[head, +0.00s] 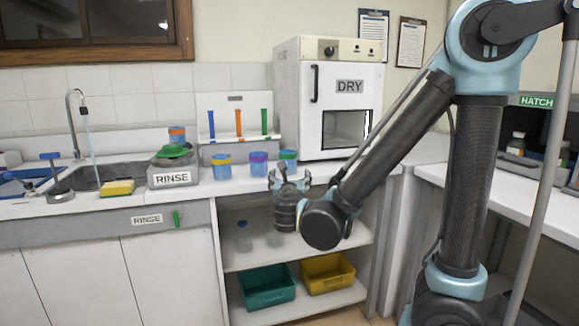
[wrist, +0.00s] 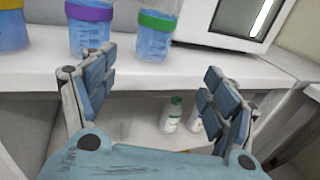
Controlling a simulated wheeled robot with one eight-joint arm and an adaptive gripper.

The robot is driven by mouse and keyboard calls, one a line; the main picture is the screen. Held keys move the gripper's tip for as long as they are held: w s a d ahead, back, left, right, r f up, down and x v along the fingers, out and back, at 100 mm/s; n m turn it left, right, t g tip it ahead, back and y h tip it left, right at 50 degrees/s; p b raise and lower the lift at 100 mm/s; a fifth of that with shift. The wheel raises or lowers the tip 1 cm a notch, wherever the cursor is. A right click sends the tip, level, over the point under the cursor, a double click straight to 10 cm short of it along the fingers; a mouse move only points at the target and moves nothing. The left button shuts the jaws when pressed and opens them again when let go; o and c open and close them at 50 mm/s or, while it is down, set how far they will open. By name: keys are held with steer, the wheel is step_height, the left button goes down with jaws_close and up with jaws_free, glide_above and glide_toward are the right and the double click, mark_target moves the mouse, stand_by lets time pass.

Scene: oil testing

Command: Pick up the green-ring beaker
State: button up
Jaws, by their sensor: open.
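The green-ring beaker (head: 288,159) stands upright on the counter, at the right end of a row of beakers, holding blue liquid. It also shows in the wrist view (wrist: 155,36), ahead of my gripper and beyond the counter's front edge. My gripper (head: 289,178) is open and empty, in front of the counter edge and just below the beaker in the head view. In the wrist view my gripper's fingers (wrist: 155,90) are spread wide, with the beaker above the gap between them and apart from both. My gripper hides the beaker's lower part in the head view.
A purple-ring beaker (head: 258,163) stands close left, then a yellow-ring beaker (head: 221,166). The DRY oven (head: 325,97) stands behind right. A shelf below holds bottles (wrist: 172,114), with green (head: 267,288) and yellow (head: 327,272) bins lower down.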

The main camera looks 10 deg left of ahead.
mark_target(289, 165)
steer(key=x, duration=1.2)
steer(key=shift+s+a, duration=0.1)
steer(key=shift+a, duration=0.15)
steer(key=shift+a+x, duration=0.2)
steer(key=shift+x, duration=2.5)
steer(key=shift+s, duration=0.1)
steer(key=c, duration=1.2)
